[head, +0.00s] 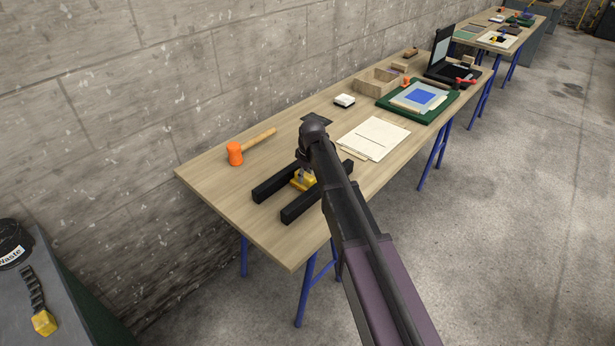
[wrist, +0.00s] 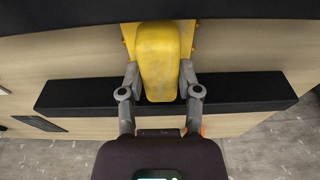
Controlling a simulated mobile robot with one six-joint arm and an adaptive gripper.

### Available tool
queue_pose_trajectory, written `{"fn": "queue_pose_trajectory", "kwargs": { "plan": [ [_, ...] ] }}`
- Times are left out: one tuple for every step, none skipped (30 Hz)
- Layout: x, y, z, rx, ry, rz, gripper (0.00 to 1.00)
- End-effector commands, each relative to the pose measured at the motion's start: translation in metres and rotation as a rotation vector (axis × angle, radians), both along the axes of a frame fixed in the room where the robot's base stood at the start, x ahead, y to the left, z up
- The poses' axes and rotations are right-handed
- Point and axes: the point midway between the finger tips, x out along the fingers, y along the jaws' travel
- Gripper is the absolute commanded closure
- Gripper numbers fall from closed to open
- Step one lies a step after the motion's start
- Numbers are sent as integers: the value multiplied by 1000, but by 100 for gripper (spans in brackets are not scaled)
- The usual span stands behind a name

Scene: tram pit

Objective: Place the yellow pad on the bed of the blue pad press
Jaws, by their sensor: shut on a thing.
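The yellow pad (wrist: 158,62) is a long rounded block between my gripper's two fingers in the wrist view. A wider, flatter yellow part shows behind its upper end. My gripper (wrist: 159,82) is shut on the pad from both sides. In the head view the yellow pad (head: 302,182) shows low between two black bars, just under my gripper (head: 306,173), partly hidden by my arm. I cannot tell whether it touches the table. I cannot make out a blue pad press in either view.
The black bars (head: 277,184) lie on the wooden table (head: 222,184). A bin marked waste (head: 12,244) stands at lower left.

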Motion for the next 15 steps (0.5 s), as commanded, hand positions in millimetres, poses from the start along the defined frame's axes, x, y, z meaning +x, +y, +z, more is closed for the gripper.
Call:
{"fn": "queue_pose_trajectory", "kwargs": {
  "plan": [
    [0, 0, 4, 0, 0, 0, 100],
    [0, 0, 6, 0, 0, 0, 100],
    [0, 0, 8, 0, 0, 0, 100],
    [0, 0, 10, 0, 0, 0, 100],
    [0, 0, 12, 0, 0, 0, 100],
    [0, 0, 15, 0, 0, 0, 100],
    [0, 0, 18, 0, 0, 0, 100],
    [0, 0, 20, 0, 0, 0, 100],
    [0, 0, 24, 0, 0, 0, 100],
    [0, 0, 27, 0, 0, 0, 100],
    [0, 0, 30, 0, 0, 0, 100],
    [0, 0, 34, 0, 0, 0, 100],
    [0, 0, 37, 0, 0, 0, 100],
    [0, 0, 41, 0, 0, 0, 100],
    [0, 0, 45, 0, 0, 0, 100]
  ]
}}
